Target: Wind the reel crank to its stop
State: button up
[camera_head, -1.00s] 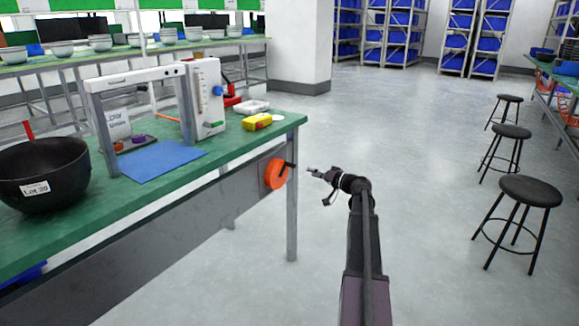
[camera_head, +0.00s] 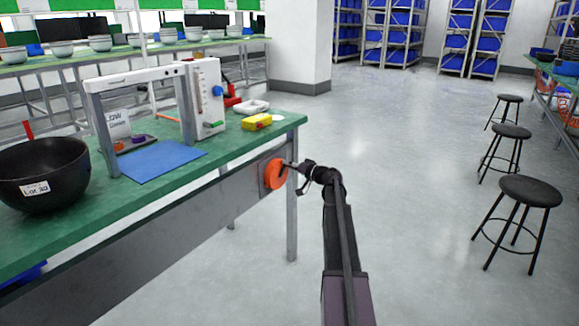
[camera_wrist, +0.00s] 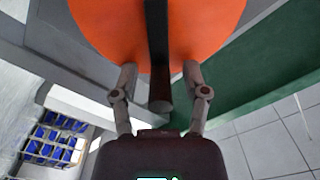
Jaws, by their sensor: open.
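The orange reel (camera_head: 274,174) is mounted on the side of the green-topped bench, near its right end. In the wrist view the orange reel disc (camera_wrist: 95,25) fills the top, with the dark crank arm (camera_wrist: 157,25) across its middle. The crank's handle (camera_wrist: 160,100) points toward the camera. My gripper (camera_wrist: 158,70) is open, with one finger on each side of the handle; a gap shows on both sides. In the head view my gripper (camera_head: 296,166) is right at the reel and hides part of the crank.
The bench top (camera_head: 215,148) carries a black bowl (camera_head: 45,175), a blue mat (camera_head: 160,160), a grey frame, a white panel and a yellow device (camera_head: 257,121). A bench leg (camera_head: 291,220) stands below the reel. Stools (camera_head: 530,190) stand far right; the floor between is clear.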

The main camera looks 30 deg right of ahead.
aim_at(287, 170)
grip_shut()
jog(key=shift+d+f, duration=0.1)
dwell(0.4)
jog(key=shift+w+d+f+m+b, duration=0.15)
jog(key=shift+f+m+b, duration=0.45)
jog(key=shift+m, duration=0.95)
jog(key=shift+w+d+f+m+b, duration=0.1)
jog(key=shift+d+f+m+b, duration=0.3)
jog(key=shift+m, duration=1.1)
jog(key=shift+w+d+f+m+b, duration=0.1)
jog(key=shift+f+m+b, duration=0.65)
jog(key=shift+m, duration=0.8)
jog(key=shift+r, duration=0.1)
